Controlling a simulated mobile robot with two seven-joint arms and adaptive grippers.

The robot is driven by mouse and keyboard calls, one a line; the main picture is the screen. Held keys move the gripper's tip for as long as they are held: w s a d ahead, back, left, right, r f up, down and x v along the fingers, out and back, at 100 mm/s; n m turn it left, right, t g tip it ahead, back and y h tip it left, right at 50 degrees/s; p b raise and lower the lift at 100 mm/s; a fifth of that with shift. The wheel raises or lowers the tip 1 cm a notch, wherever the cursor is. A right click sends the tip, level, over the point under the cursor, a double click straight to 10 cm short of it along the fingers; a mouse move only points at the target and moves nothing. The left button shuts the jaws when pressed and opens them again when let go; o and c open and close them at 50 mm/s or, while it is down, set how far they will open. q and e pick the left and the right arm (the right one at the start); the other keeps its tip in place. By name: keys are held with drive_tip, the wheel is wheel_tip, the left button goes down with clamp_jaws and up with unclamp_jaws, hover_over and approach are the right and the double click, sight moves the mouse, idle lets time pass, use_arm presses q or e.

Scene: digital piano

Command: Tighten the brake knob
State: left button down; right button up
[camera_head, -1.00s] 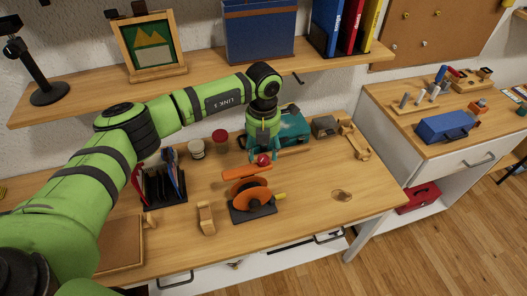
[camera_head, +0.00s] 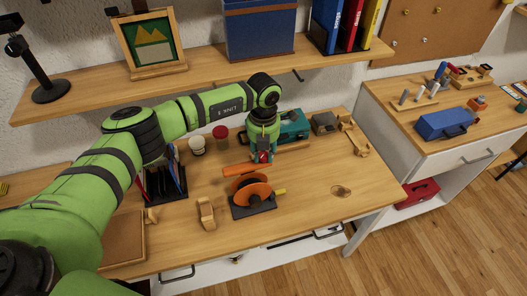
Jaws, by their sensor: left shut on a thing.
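The orange wheel device (camera_head: 252,192) stands on a dark base (camera_head: 254,210) near the middle of the workbench. An orange bar (camera_head: 240,171) lies at its upper side, and a yellow piece (camera_head: 279,191) sticks out at its right. The red knob (camera_head: 264,157) is at the upper end of the device, just right of the orange bar. The fingers partly hide the knob. My right gripper is not in view.
A teal box (camera_head: 292,127) stands close behind the gripper, below a shelf (camera_head: 210,76). Jars (camera_head: 220,137) and a dark rack (camera_head: 166,183) stand to the left. A wooden piece (camera_head: 206,213) is at front left. The bench's right front is mostly clear.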

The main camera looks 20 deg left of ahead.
use_arm(q)
drive_tip(key=shift+f+m+b, duration=0.2)
drive_tip(key=shift+m+b, duration=0.4)
drive_tip(key=shift+b, duration=0.25)
drive_tip(key=m+b, duration=0.7)
drive_tip(key=b, duration=0.1)
drive_tip(key=shift+m+b, duration=0.3)
drive_tip(key=shift+m, duration=0.1)
drive_tip(key=m+b, duration=0.3)
drive_tip(key=shift+m, duration=0.3)
drive_tip(key=m+b, duration=0.1)
drive_tip(key=m, duration=0.1)
drive_tip(key=shift+m+b, duration=0.3)
drive_tip(key=shift+m, duration=0.1)
drive_tip(key=m+b, duration=0.1)
drive_tip(key=m, duration=0.2)
drive_tip(key=shift+r+m, duration=0.1)
drive_tip(key=shift+m, duration=0.2)
drive_tip(key=m+b, duration=0.1)
drive_tip(key=m, duration=0.2)
drive_tip(key=shift+m, duration=0.3)
drive_tip(key=shift+r+m+b, duration=0.1)
drive_tip(key=shift+m+b, duration=0.4)
drive_tip(key=shift+m, duration=1.3)
drive_tip(key=c, duration=0.9)
unclamp_jaws()
